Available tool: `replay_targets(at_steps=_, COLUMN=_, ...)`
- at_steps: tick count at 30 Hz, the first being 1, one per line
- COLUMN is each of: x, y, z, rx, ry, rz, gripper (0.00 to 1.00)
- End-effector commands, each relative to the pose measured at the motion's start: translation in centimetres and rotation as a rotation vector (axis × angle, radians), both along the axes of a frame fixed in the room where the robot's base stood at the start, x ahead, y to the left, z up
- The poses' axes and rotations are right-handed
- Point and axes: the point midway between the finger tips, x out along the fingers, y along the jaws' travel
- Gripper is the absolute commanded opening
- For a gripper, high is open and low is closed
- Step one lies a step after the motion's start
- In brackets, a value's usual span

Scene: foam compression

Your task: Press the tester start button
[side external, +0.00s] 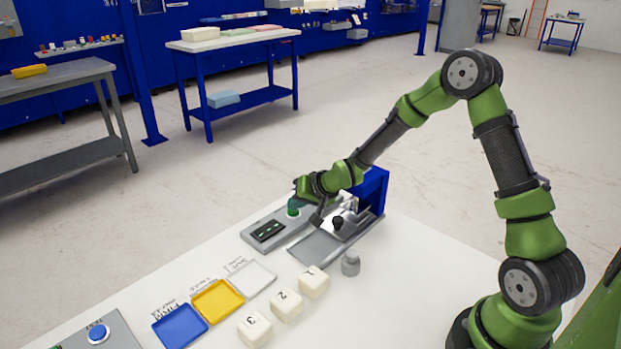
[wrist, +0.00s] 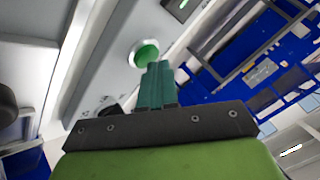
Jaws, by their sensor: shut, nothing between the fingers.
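The green button (side external: 293,212) sits on the grey tester panel (side external: 252,235), behind its dark display (side external: 268,231). The green button also shows in the wrist view (wrist: 146,54), set in a pale ring. My gripper (side external: 297,201) is shut and empty, with its fingers just above the green button. In the wrist view its closed teal fingertips (wrist: 159,68) overlap the lower right edge of the button. I cannot tell whether they touch it. A blue button (side external: 98,332) on a grey box with the lettering TEST stands at the near left, far from my gripper.
The tester's metal plate (side external: 313,247) with a black knob and blue housing (side external: 372,190) lies beside the panel. A grey weight (side external: 350,263), numbered cream blocks (side external: 286,305) and blue, yellow (side external: 217,301) and white trays stand in front. The table's right part is clear.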

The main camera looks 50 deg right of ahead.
Motion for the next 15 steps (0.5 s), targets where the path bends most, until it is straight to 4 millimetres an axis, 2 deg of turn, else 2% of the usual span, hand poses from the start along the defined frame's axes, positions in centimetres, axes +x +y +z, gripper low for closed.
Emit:
replay_targets(at_steps=5, x=-0.02, y=-0.03, z=0.97, rx=-0.001, ry=-0.002, rz=0.0, gripper=0.0)
replay_targets(at_steps=15, x=0.01, y=-0.02, z=1.18, rx=-0.001, ry=-0.002, rz=0.0, gripper=0.0)
